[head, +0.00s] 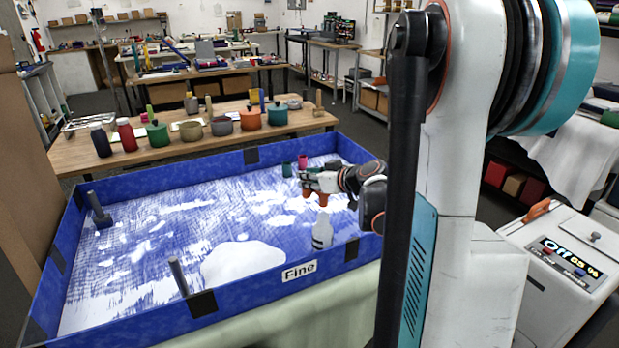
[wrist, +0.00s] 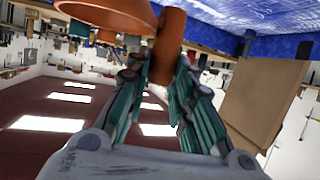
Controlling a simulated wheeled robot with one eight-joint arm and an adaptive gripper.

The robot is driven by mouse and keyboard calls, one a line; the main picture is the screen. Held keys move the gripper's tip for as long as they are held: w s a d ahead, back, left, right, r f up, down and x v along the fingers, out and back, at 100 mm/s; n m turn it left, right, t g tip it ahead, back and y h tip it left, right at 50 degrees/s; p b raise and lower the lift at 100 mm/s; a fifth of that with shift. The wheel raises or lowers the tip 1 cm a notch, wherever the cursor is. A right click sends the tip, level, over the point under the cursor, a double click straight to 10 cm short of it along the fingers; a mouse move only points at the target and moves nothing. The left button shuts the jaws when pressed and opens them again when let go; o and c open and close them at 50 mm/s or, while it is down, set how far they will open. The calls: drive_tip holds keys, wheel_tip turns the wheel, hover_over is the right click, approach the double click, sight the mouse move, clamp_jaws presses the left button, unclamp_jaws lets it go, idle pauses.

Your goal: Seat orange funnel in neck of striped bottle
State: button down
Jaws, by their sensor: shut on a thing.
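The orange funnel (wrist: 167,45) is between the teal fingers of my gripper (wrist: 162,80) in the wrist view, and they are shut on it. In the head view, my gripper (head: 312,184) is over the right part of the blue-walled tray. A small orange part of the funnel (head: 322,199) shows just below it. A whitish bottle (head: 322,232) with a grey band stands upright in the tray, under the funnel in the picture. I cannot tell whether the funnel touches the bottle's neck or is in front of or behind it.
The blue tray (head: 232,314) has a "Fine" label and raised walls. A white mound (head: 242,262) lies left of the bottle. Grey posts (head: 178,276) stand at the tray's left and front. Small green (head: 287,170) and red (head: 302,161) cups stand behind my gripper.

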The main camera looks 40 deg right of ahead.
drive_tip(key=shift+f+b, duration=1.1)
drive_tip(key=shift+f, duration=0.55)
drive_tip(key=shift+f+b, duration=0.3)
drive_tip(key=shift+f, duration=0.05)
drive_tip(key=shift+f+b, duration=1.5)
drive_tip(key=shift+f, duration=0.3)
drive_tip(key=c, duration=1.3)
unclamp_jaws()
drive_tip(key=v, duration=1.2)
